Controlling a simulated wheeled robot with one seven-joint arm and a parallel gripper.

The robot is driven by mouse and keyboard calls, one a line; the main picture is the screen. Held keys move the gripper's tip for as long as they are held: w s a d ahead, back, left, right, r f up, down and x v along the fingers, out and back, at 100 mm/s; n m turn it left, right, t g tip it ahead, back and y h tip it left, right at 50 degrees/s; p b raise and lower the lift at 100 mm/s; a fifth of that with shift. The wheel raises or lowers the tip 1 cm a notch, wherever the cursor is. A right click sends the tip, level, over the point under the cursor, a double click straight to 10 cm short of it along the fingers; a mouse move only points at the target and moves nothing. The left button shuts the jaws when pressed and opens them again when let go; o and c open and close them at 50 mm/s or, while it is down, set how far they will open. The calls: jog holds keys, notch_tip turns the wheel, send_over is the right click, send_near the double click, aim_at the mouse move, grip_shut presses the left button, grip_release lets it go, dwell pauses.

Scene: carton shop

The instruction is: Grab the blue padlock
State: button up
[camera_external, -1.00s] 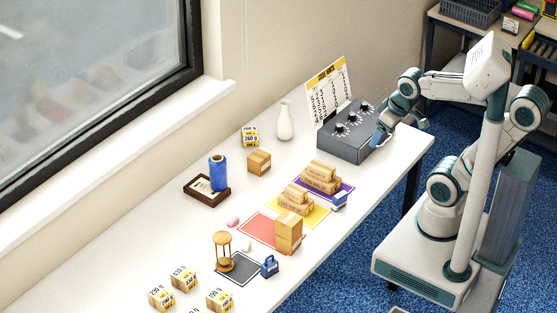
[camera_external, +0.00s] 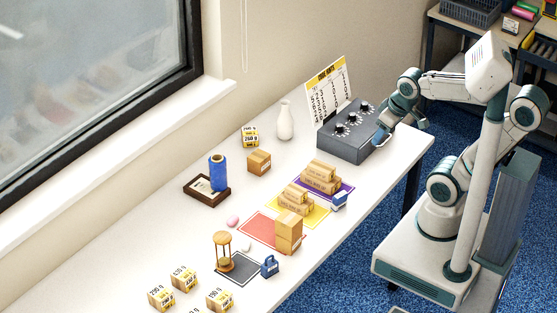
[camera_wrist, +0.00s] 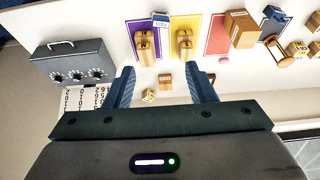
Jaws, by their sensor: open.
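The blue padlock (camera_external: 269,267) stands at the front edge of the dark grey mat (camera_external: 240,270), beside the hourglass, in the external view. My gripper (camera_external: 382,137) is at the far right end of the table, beside the grey dial box and well away from the padlock. In the wrist view my gripper (camera_wrist: 161,72) has its two blue fingers wide apart, with nothing held between them.
A grey dial box (camera_external: 350,145) with a code sheet (camera_external: 330,88) stands near my gripper. Small cartons (camera_external: 320,180) sit on purple, yellow and red mats. A blue-and-white item (camera_external: 339,201) lies by the purple mat. An hourglass (camera_external: 223,252) stands close to the padlock.

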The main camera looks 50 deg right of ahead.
jog(key=m+g+b, duration=0.4)
jog(key=m+b, duration=0.9)
jog(key=m, duration=0.7)
send_over(269, 264)
notch_tip(269, 264, down, 18)
jog(key=f, duration=0.1)
jog(key=shift+m, duration=0.3)
jog(key=f, duration=0.7)
jog(key=shift+w+d+f, duration=0.2)
jog(key=shift+d+f, duration=0.15)
jog(key=shift+f, duration=0.05)
jog(key=shift+s+a+f+p, duration=0.1)
jog(key=shift+a+f+p, duration=0.05)
jog(key=shift+f, duration=1.25)
jog(key=shift+s+a+f+p, duration=0.1)
jog(key=shift+f+p, duration=0.05)
jog(key=shift+f, duration=1.2)
grip_shut()
